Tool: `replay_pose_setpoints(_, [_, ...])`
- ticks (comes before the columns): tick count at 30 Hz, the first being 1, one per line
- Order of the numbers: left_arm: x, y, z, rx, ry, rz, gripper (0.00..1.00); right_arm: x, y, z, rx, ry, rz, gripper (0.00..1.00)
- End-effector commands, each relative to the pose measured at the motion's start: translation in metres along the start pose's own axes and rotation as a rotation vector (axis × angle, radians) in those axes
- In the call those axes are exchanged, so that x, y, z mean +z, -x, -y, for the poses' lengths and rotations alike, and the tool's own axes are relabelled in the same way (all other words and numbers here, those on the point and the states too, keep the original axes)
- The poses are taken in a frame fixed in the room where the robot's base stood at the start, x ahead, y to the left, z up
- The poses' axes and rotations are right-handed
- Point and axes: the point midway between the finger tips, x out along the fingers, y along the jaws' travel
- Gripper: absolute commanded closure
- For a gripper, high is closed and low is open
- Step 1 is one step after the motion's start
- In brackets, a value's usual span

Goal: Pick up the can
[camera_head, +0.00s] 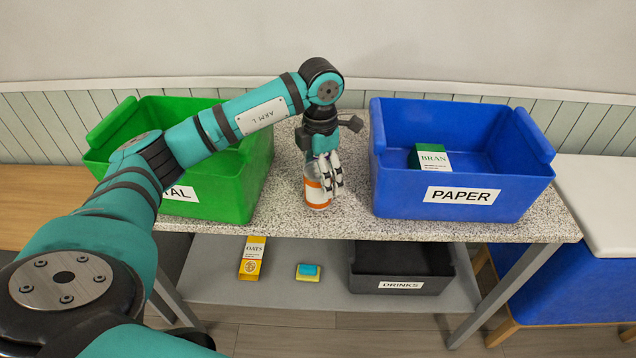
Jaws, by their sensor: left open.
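The can (316,197) stands upright on the speckled tabletop (345,222), between the green bin and the blue bin. It is orange and white, and its upper part is hidden behind my gripper. My left gripper (328,183) points down at the can, with its open fingers in front of and around the upper part. I cannot tell whether the fingers touch it. My right gripper does not show.
A green bin (240,185) stands left of the can, partly behind my arm. A blue bin labelled PAPER (400,190) stands right, holding a green-and-white BRAN box (432,160). On the lower shelf are an OATS box (252,258), a sponge (308,272) and a dark DRINKS bin (365,285).

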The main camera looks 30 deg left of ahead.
Motion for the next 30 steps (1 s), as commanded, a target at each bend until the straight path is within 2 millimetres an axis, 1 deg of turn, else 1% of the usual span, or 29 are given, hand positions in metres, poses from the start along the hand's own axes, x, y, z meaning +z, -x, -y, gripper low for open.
replay_pose_setpoints(1, [-0.003,-0.006,-0.001,-0.002,0.001,-0.007,0.11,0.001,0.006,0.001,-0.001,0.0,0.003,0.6])
replay_pose_setpoints(4, [-0.004,-0.021,-0.005,-0.002,0.002,-0.007,0.11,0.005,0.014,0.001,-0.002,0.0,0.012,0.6])
replay_pose_setpoints(6, [-0.003,-0.032,-0.005,-0.003,-0.001,-0.006,0.11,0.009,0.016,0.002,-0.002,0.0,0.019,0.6])
replay_pose_setpoints(9, [-0.003,-0.042,-0.005,-0.002,0.0,-0.004,0.11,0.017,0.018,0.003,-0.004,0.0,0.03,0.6])
replay_pose_setpoints(12, [-0.003,-0.045,-0.005,-0.001,0.0,-0.003,0.11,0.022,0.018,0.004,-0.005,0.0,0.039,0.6])
replay_pose_setpoints(17, [-0.003,-0.046,-0.005,-0.001,0.0,-0.002,0.11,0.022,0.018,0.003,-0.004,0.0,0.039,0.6])
replay_pose_setpoints(20, [-0.003,-0.045,-0.005,-0.001,0.0,-0.002,0.23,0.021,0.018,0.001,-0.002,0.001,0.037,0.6])
replay_pose_setpoints(27, [-0.003,-0.045,-0.006,-0.001,0.0,-0.003,0.54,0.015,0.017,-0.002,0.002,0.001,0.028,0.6])
replay_pose_setpoints(30, [-0.003,-0.046,-0.005,-0.001,0.0,-0.003,0.65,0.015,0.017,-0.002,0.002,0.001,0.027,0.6])
